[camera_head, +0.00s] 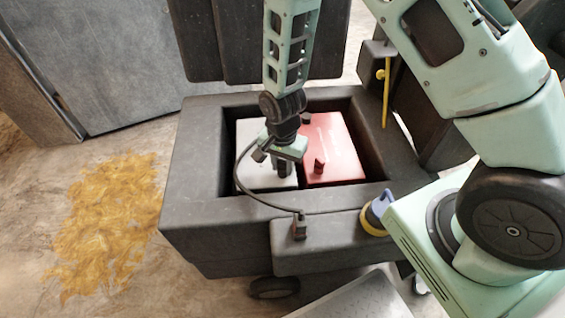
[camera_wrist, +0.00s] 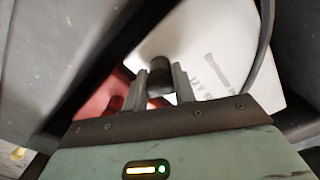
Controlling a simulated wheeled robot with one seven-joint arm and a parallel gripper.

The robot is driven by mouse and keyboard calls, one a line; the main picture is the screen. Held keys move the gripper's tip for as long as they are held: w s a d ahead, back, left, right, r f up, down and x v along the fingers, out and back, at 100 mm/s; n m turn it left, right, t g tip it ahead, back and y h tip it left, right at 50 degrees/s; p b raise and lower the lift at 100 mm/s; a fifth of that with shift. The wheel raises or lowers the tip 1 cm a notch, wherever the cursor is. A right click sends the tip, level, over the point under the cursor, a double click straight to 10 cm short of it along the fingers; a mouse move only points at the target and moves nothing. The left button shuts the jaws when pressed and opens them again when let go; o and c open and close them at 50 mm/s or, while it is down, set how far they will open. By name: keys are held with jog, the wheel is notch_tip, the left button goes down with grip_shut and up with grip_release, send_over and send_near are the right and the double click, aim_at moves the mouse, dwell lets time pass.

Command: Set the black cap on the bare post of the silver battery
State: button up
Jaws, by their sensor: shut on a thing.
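The silver battery (camera_head: 252,128) sits in the left part of the dark open box, and its pale top with printed text (camera_wrist: 222,60) fills much of the wrist view. My gripper (camera_head: 278,168) is over the battery's near part, pointing down. In the wrist view my gripper (camera_wrist: 160,85) is shut on the black cap (camera_wrist: 158,78), a short dark cylinder between the two grey fingers. The cap is over or at the battery's edge nearest the red battery. The bare post is not clearly visible, and I cannot tell whether the cap touches it.
A red battery (camera_head: 340,150) stands right beside the silver one. The box's thick rim (camera_head: 205,150) surrounds both. A black cable ends in a clamp (camera_head: 299,228) on the front ledge. A blue and yellow item (camera_head: 377,212) is at the rim's front right.

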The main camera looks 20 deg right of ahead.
jog(key=shift+f, duration=0.35)
jog(key=o, duration=1)
jog(key=shift+r, duration=0.1)
notch_tip(320, 180, up, 17)
jog(key=shift+r+p, duration=0.15)
jog(key=shift+p, duration=1.1)
notch_tip(320, 180, up, 8)
jog(key=n+p, duration=0.4)
send_over(282, 161)
jog(key=s+a, duration=0.3)
jog(key=s, duration=0.2)
jog(key=s+a+r+n+p, duration=0.1)
jog(key=s+r+n+p, duration=0.1)
jog(key=s+r+n, duration=0.2)
jog(key=s+a+r+n+p, duration=0.1)
jog(key=s+r+n+p, duration=0.1)
jog(key=s+r+n, duration=0.2)
jog(key=s+a+r+n+p, duration=0.1)
jog(key=s+r+n+p, duration=0.2)
jog(key=s+r+n, duration=0.2)
jog(key=shift+s+r+y, duration=0.15)
jog(key=shift+s+r, duration=0.15)
jog(key=shift+s, duration=0.25)
jog(key=shift+s+r+y, duration=0.15)
jog(key=shift+s+r, duration=0.15)
jog(key=shift+s, duration=0.2)
